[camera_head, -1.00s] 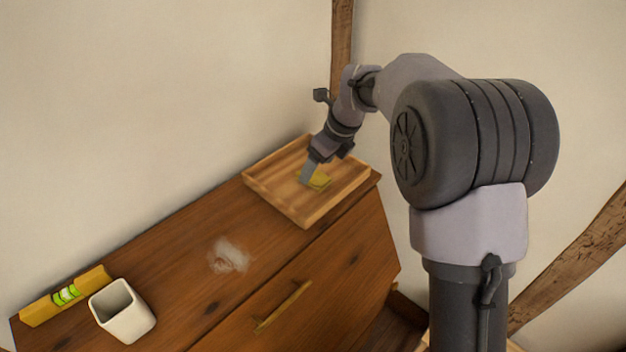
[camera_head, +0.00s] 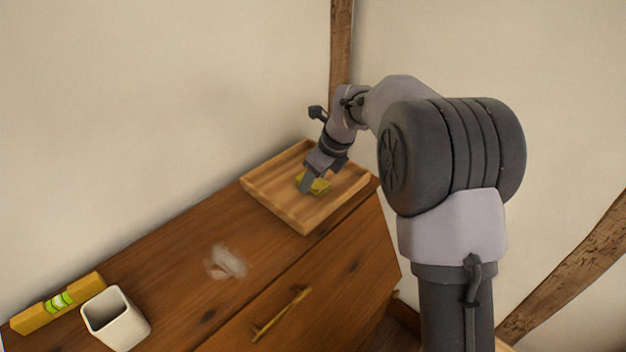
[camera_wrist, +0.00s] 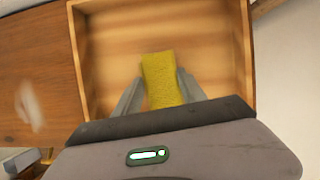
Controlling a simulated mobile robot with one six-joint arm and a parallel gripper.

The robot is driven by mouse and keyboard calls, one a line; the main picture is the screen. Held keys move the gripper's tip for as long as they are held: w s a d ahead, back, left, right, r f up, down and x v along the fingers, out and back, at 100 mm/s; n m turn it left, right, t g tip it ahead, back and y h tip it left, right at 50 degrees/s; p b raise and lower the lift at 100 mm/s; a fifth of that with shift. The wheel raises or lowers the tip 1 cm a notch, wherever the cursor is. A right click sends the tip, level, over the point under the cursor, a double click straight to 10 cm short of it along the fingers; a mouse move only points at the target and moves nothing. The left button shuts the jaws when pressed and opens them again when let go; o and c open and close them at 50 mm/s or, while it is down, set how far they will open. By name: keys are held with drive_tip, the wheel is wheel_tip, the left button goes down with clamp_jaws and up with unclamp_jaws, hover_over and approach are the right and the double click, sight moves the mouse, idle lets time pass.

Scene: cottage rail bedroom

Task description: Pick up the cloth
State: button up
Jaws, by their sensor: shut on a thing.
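The cloth (camera_head: 321,186) is a small yellow piece in the wooden tray (camera_head: 285,213) on top of the dresser. In the wrist view the cloth (camera_wrist: 163,80) lies between my two fingers, with its near end hidden by my gripper body. My gripper (camera_head: 308,186) is down inside the tray and shut on the cloth. The fingers (camera_wrist: 153,92) also show in the wrist view, one on each side of the cloth. I cannot tell whether the cloth is clear of the tray floor.
The tray has raised walls around my gripper. A whitish smudge (camera_head: 227,262) marks the dresser top (camera_head: 180,265). A white square cup (camera_head: 115,318) and a yellow spirit level (camera_head: 58,303) stand at the left end. Walls rise behind the dresser and to the right.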

drive_tip(key=r, duration=0.2)
drive_tip(key=r+p, duration=0.1)
drive_tip(key=shift+s+r, duration=0.35)
drive_tip(key=s+r, duration=0.1)
drive_tip(key=s, duration=1.4)
drive_tip(key=shift+s+p, duration=0.2)
drive_tip(key=shift+p, duration=0.2)
drive_tip(key=shift+a+r, duration=0.1)
